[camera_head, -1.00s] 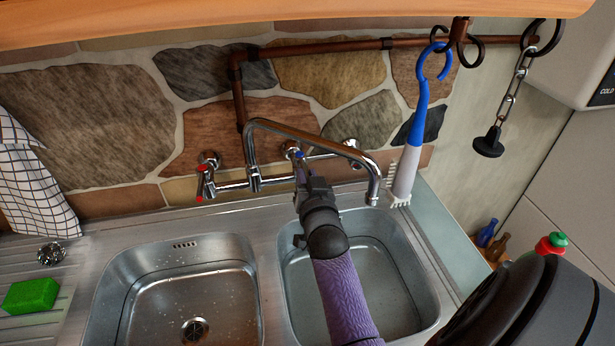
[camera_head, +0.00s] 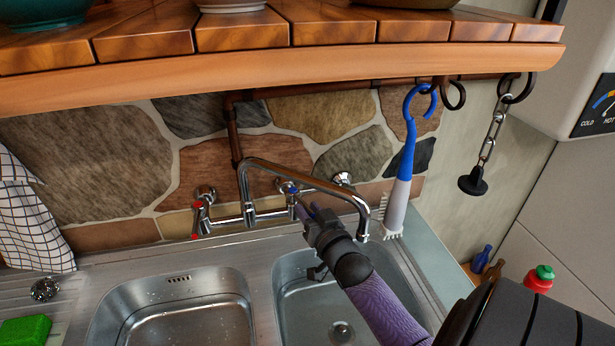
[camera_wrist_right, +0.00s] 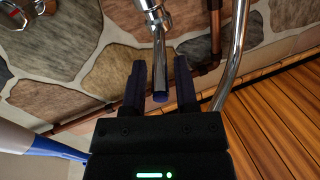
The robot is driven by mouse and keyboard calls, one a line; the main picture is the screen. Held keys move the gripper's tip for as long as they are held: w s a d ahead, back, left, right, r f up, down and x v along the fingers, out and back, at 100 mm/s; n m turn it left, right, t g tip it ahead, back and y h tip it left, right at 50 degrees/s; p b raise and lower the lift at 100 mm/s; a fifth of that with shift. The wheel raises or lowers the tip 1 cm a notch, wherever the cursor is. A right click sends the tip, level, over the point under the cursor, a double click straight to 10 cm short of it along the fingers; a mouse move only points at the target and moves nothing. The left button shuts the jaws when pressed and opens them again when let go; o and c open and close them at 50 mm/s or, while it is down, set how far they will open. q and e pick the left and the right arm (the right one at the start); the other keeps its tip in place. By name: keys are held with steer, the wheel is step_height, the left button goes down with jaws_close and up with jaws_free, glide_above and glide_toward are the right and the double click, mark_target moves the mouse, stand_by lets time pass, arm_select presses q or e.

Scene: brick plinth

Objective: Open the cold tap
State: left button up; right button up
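The cold tap (camera_head: 288,187) is a chrome valve with a blue mark, right of the spout's base on the wall-mounted mixer (camera_head: 250,205). In the right wrist view its chrome lever (camera_wrist_right: 159,50) with a blue end runs between the two dark fingers of my right gripper (camera_wrist_right: 160,70). Gaps show on both sides of the lever, so the gripper looks open around it. In the head view my right gripper (camera_head: 305,212) reaches up to the tap from the lower right and hides part of the lever. The red-marked hot tap (camera_head: 203,205) is to the left. My left gripper is out of view.
The curved spout (camera_head: 320,185) passes close to my right gripper. A blue-and-white brush (camera_head: 402,175) hangs to the right, with a plug on a chain (camera_head: 473,182) beyond. A wooden shelf (camera_head: 300,70) overhangs above. The sink (camera_head: 180,315) lies below.

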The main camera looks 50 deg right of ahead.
steer(key=shift+o, duration=0.7)
steer(key=shift+s, duration=0.1)
